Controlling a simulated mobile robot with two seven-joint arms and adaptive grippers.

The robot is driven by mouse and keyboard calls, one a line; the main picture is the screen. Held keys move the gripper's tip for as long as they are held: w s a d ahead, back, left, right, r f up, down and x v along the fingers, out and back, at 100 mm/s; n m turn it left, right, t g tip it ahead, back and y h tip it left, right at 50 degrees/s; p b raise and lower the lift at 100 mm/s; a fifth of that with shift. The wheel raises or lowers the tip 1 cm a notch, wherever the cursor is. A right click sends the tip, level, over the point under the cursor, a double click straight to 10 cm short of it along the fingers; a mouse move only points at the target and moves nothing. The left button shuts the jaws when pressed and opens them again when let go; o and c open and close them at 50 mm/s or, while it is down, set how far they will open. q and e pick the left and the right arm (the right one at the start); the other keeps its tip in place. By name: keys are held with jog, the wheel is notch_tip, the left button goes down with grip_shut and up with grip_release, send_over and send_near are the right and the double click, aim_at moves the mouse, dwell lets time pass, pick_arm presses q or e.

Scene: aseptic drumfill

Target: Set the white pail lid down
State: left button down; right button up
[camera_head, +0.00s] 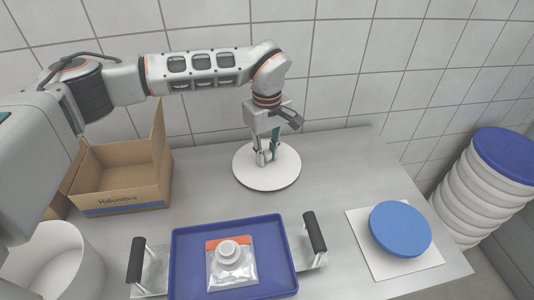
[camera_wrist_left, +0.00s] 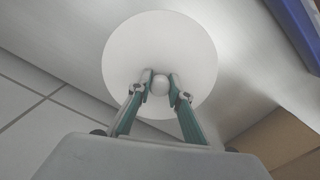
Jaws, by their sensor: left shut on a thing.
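The white pail lid (camera_head: 280,178) is a round white disc near the back of the grey table, close to the tiled wall. My left gripper (camera_head: 266,160) points down over its middle and is shut on the lid's small knob. In the left wrist view the fingers (camera_wrist_left: 160,86) sit on both sides of the round white knob (camera_wrist_left: 160,82), with the lid (camera_wrist_left: 190,45) spread out beyond them. The lid looks level and at or very near the table top; I cannot tell whether it touches. My right gripper is not in view.
A blue tray (camera_head: 187,280) with black handles holds a clear pouch (camera_head: 232,268) with a white cap. A cardboard box (camera_head: 122,180) stands left, a white pail (camera_head: 55,262) front left. A blue disc (camera_head: 400,229) lies on a white square at right, beside a tall white stack (camera_head: 470,195).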

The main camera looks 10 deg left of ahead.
aim_at(267, 153)
pick_arm(q)
jog(key=shift+r, duration=0.1)
jog(key=c, duration=1.8)
grip_release()
jog(key=shift+c, duration=0.2)
notch_tip(267, 153, up, 12)
